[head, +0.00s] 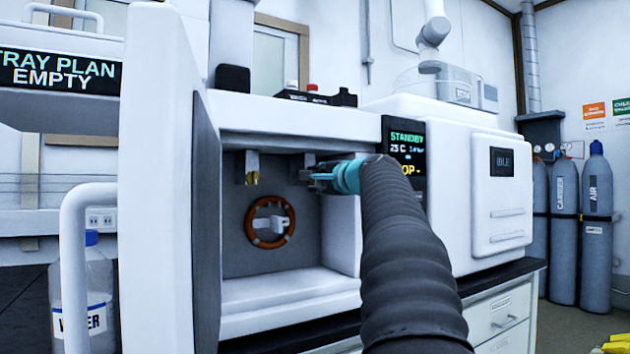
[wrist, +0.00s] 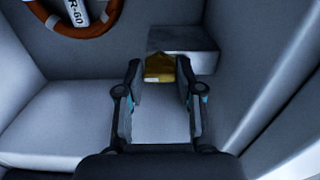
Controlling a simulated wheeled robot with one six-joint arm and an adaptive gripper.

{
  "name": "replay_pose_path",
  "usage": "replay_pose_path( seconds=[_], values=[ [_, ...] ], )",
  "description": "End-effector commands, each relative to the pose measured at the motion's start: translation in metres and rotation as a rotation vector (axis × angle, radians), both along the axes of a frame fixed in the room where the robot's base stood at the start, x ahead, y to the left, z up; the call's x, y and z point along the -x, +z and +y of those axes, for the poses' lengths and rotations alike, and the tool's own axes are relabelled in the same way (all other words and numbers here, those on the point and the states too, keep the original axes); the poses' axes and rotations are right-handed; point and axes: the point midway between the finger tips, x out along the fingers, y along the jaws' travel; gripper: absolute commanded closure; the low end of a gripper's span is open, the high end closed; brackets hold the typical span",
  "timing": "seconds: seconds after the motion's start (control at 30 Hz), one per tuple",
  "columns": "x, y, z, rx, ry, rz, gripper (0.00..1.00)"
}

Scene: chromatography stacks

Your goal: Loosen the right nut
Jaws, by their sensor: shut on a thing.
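My gripper (wrist: 159,78) is shut on the right nut (wrist: 159,68), a small brass piece at a grey block (wrist: 185,39) in the wrist view. One finger stands on each side of the nut. In the head view my gripper (head: 318,178) reaches into the open oven bay at the right bracket (head: 297,168), and the right nut is hidden there. The left nut (head: 252,178) shows as a small brass piece under the left bracket (head: 246,163), apart from my gripper.
A brown column ring (head: 251,234) hangs on the bay's back wall; part of it shows top left in the wrist view (wrist: 108,22). The open white door (head: 156,180) stands at the bay's left. The bay floor (head: 270,285) is clear.

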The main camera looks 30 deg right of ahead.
Motion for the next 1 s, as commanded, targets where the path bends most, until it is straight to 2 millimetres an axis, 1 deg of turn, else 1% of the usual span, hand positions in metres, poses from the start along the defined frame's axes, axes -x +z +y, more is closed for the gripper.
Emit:
replay_pose_path(
  seconds=[0.07, 0.1, 0.17, 0.2, 0.5, 0.63, 0.77, 1.0],
  values=[
    [0.0, 0.001, 0.001, 0.0, 0.001, -0.003, 0.98],
    [0.0, 0.001, 0.001, 0.0, 0.001, -0.003, 0.61],
    [0.0, 0.001, 0.001, 0.0, 0.001, -0.002, 0.46],
    [0.0, 0.001, 0.001, 0.0, 0.0, -0.002, 0.42],
    [0.001, 0.001, -0.001, -0.001, -0.002, -0.001, 0.42],
    [0.01, 0.001, -0.001, -0.001, -0.004, 0.0, 0.42],
    [0.03, 0.001, 0.001, -0.001, -0.004, -0.002, 0.42],
    [0.078, 0.001, 0.003, -0.001, -0.006, -0.001, 0.42]
  ],
)
